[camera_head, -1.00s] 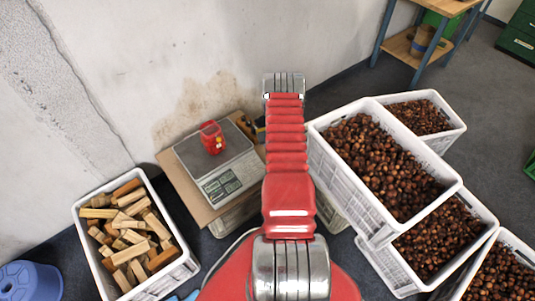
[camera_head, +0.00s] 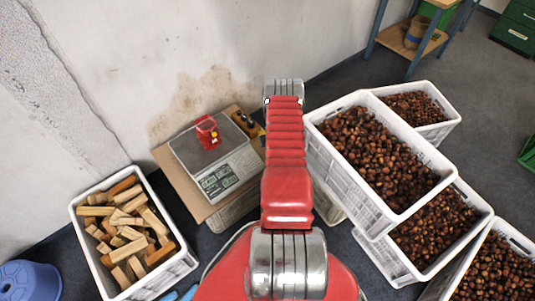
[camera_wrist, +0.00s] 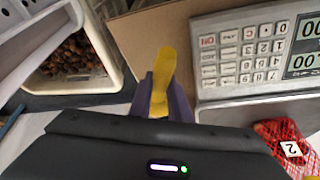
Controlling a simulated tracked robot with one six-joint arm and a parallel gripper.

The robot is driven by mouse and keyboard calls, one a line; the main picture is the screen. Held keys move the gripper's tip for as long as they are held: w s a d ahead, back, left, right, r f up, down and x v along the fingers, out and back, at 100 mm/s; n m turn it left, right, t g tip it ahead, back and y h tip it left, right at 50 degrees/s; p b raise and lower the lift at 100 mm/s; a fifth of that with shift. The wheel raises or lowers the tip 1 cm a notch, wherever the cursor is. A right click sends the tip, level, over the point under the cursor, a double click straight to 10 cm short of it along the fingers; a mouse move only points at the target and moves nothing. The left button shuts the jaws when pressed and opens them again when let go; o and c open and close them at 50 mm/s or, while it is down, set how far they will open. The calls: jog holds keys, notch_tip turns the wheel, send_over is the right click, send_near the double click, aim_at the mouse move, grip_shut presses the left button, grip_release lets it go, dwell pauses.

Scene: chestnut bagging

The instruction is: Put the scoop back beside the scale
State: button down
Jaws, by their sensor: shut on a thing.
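The scale (camera_head: 228,178) stands on a brown board near the wall; its keypad and display fill the right of the wrist view (camera_wrist: 240,50). My gripper (camera_wrist: 163,100) shows purple fingers shut on a yellow piece of the scoop (camera_wrist: 165,65), over the board beside the scale. The rest of the scoop is hidden, and I cannot tell whether it touches the board. In the head view my gripper is a small dark and yellow shape right of the scale, partly covered by my arm.
A red net bag (camera_head: 207,132) with a white tag lies on the scale. White crates of chestnuts (camera_head: 375,155) stand to the right. A crate of wood blocks (camera_head: 130,230) stands at front left, near a blue stool (camera_head: 28,282). A wooden-shelf table (camera_head: 415,40) is at the back.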

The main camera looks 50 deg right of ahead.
jog(key=shift+f, duration=1.75)
jog(key=shift+f, duration=2.1)
jog(key=c, duration=1.7)
grip_release()
jog(key=shift+o, duration=0.2)
jog(key=shift+r, duration=0.15)
jog(key=shift+v, duration=5.35)
jog(key=shift+s+a+r, duration=0.2)
jog(key=shift+r, duration=0.3)
